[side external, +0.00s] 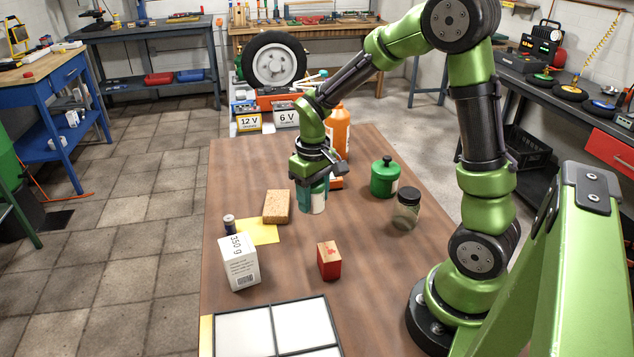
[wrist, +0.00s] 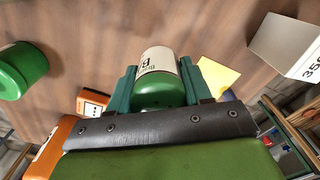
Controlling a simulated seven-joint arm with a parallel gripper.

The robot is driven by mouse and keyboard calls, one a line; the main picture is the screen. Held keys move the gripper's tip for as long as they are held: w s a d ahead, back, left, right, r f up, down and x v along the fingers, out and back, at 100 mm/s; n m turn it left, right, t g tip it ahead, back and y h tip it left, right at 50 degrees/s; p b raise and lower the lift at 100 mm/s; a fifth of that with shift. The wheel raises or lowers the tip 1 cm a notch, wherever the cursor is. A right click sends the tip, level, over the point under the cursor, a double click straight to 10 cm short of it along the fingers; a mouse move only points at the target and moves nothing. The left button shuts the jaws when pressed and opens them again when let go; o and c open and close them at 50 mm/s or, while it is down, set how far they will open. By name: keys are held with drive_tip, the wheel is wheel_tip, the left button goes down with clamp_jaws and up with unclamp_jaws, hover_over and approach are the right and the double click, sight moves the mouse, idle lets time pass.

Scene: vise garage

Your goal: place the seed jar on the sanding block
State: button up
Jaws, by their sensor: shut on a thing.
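My gripper (side external: 313,184) is shut on a small jar with a green end and a white label, which I take to be the seed jar (side external: 318,204). It holds the jar roughly upright over the table, to the right of the sanding block. In the wrist view the seed jar (wrist: 159,76) sits between the teal fingers of my gripper (wrist: 158,84); its lettering is too small to read fully. The sanding block, a tan, cork-like block (side external: 277,206), lies on the table with its top bare. I cannot make it out in the wrist view.
A yellow sheet (side external: 259,232) lies beside the block, with a small dark cylinder (side external: 229,223) and a white carton (side external: 239,263) close by. A red block (side external: 329,261) stands nearer. A green canister (side external: 385,178), glass jar (side external: 405,210) and orange bottle (side external: 341,130) stand right and behind.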

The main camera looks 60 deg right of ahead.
hover_over(276, 201)
drive_tip(key=shift+f, duration=2.35)
drive_tip(key=shift+f, duration=0.1)
drive_tip(key=o, duration=1.1)
drive_tip(key=shift+c, duration=0.2)
